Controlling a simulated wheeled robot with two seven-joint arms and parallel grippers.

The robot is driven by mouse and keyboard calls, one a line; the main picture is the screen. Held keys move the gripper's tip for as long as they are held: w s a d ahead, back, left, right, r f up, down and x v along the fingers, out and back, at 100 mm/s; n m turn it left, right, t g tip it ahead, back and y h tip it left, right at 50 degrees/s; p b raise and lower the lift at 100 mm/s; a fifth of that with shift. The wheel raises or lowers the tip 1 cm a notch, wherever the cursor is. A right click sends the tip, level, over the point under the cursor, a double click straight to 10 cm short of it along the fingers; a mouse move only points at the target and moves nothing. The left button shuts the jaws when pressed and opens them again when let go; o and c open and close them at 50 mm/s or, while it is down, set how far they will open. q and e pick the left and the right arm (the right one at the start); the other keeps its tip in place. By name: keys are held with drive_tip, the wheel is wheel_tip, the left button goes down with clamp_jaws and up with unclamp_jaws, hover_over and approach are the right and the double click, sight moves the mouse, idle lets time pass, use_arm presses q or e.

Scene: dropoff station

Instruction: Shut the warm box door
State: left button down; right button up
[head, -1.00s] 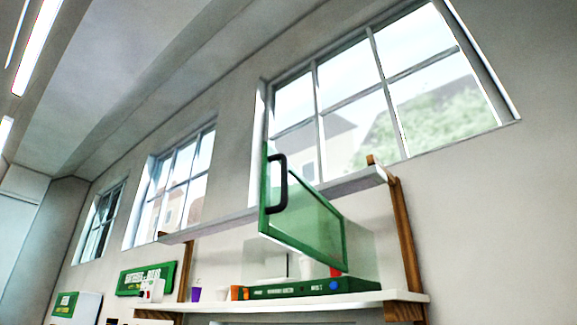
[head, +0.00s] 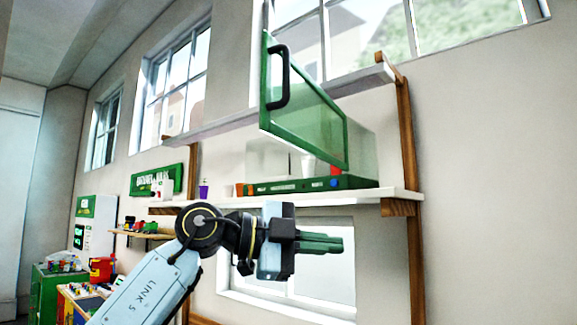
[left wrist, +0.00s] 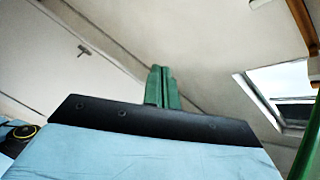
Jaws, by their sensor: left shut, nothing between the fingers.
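The warm box (head: 350,182) stands on a white wall shelf, with a green base and clear sides. Its green-framed glass door (head: 306,112) stands open, swung out toward me, with a black handle (head: 279,77) on its near edge. My left gripper (head: 340,243) is below the shelf and the door, its green fingers together and empty, pointing right in the head view. It touches nothing that I can see. Its fingers (left wrist: 162,88) also show closed in the left wrist view. My right gripper is not in view.
The lower white shelf (head: 405,196) carries a purple cup (head: 203,190) and small items left of the box. An upper shelf (head: 220,120) runs behind the door. Wooden posts (head: 409,150) hold the shelves. Red and green containers stand at lower left.

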use_arm(q)
drive_tip(key=s+a+r+t+y, duration=0.1)
drive_tip(key=s+r+t+y, duration=0.15)
drive_tip(key=s+r, duration=0.35)
drive_tip(key=s+r+t+y, duration=0.2)
drive_tip(key=s+r+t, duration=0.15)
drive_tip(key=r, duration=0.55)
drive_tip(key=n+t+y+p, duration=0.1)
drive_tip(key=n+t+y, duration=0.4)
drive_tip(key=t, duration=0.1)
approach(287, 63)
drive_tip(key=s+d+f, duration=0.2)
drive_tip(key=s+d, duration=0.2)
drive_tip(key=s, duration=0.1)
drive_tip(key=w+p, duration=0.6)
drive_tip(key=w, duration=0.5)
drive_tip(key=shift+f, duration=0.25)
drive_tip(key=shift+h, duration=0.25)
